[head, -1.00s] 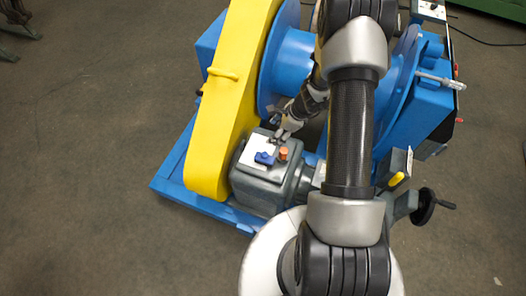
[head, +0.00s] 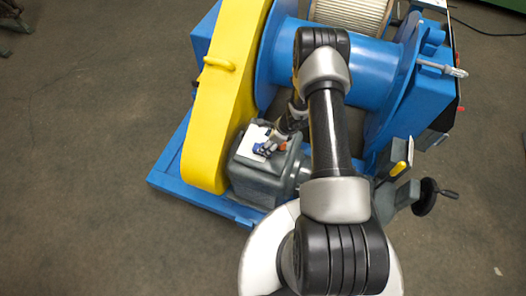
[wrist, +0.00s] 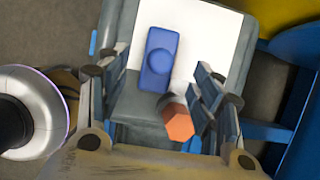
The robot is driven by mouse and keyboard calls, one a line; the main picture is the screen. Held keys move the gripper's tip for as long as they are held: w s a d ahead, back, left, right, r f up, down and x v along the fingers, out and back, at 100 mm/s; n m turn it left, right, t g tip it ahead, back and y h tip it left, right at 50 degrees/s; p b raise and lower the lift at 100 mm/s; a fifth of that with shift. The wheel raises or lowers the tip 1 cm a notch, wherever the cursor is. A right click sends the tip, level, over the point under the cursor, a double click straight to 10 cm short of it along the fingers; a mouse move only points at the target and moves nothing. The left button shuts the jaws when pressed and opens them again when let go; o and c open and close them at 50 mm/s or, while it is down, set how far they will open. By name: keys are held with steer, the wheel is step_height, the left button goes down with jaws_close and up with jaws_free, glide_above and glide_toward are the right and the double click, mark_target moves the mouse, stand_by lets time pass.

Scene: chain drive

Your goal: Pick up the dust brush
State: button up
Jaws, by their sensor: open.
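A small blue block with a round raised knob (wrist: 158,60) lies on a white sheet (wrist: 205,35) on top of a grey gearbox housing. It is the likely dust brush, though I see no bristles. In the head view the blue block (head: 260,149) is partly covered by my gripper (head: 277,138). In the wrist view my gripper (wrist: 163,78) is open and empty, with its fingers on either side of the line to the block. Whether the fingertips are level with the block, I cannot tell.
An orange hexagonal plug (wrist: 178,122) stands up beside the block, near the right finger. A yellow chain guard (head: 228,100) rises left of the housing (head: 258,180). A blue drum (head: 345,62) is behind. A black hand crank (head: 428,197) sticks out at right.

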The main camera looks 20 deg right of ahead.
mark_target(256, 146)
steer(key=b+x, duration=0.1)
steer(key=x, duration=0.4)
steer(key=shift+a+f+b, duration=0.1)
steer(key=shift+f+b, duration=0.05)
steer(key=shift+b, duration=0.25)
steer(key=c, duration=1.2)
